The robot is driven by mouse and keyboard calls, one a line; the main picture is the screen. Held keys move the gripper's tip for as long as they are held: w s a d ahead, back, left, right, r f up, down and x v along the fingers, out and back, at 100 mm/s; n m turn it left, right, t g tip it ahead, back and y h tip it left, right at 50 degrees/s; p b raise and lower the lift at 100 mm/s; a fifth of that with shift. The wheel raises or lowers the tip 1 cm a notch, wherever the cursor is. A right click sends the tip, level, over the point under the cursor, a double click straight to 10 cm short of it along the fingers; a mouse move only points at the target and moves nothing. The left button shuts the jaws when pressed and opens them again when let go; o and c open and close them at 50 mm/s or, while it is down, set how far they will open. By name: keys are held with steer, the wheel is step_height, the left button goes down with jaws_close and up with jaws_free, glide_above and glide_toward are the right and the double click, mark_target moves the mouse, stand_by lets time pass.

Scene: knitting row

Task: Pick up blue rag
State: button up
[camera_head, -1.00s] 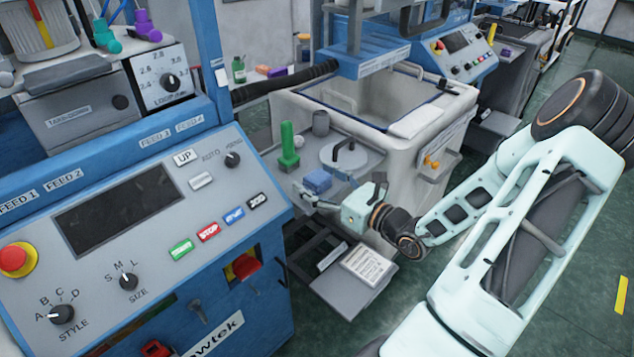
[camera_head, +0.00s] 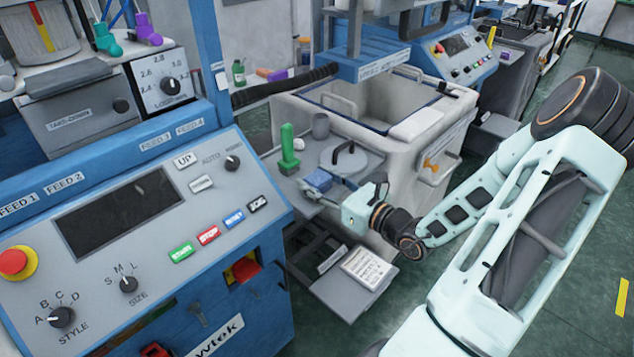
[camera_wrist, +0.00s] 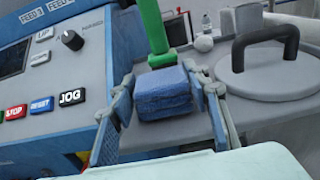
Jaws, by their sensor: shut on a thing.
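The blue rag (camera_head: 319,180) is a small folded block on the grey shelf beside the tub. In the wrist view the rag (camera_wrist: 161,92) sits between the two fingers of my gripper (camera_wrist: 168,100), which is shut on its sides. In the head view my gripper (camera_head: 320,188) reaches the rag from the right. The rag appears at shelf level; whether it touches the shelf cannot be told.
A green post-like object (camera_head: 288,148) stands just behind the rag. A round grey lid with a black handle (camera_head: 345,158) lies to the right, with a grey cup (camera_head: 321,125) behind. The blue control panel (camera_head: 130,215) is close on the left.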

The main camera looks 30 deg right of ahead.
mark_target(319, 180)
steer(key=r, duration=0.2)
steer(key=s+r+p, duration=0.1)
steer(key=r, duration=0.1)
steer(key=shift+s, duration=0.1)
steer(key=s+a+r+p, duration=0.1)
steer(key=s+r+p, duration=0.7)
steer(key=s+p, duration=0.4)
steer(key=shift+s+a+r+p, duration=0.15)
steer(key=shift+s+a+p, duration=0.2)
steer(key=shift+p, duration=0.55)
steer(key=o, duration=0.3)
steer(key=c, duration=0.4)
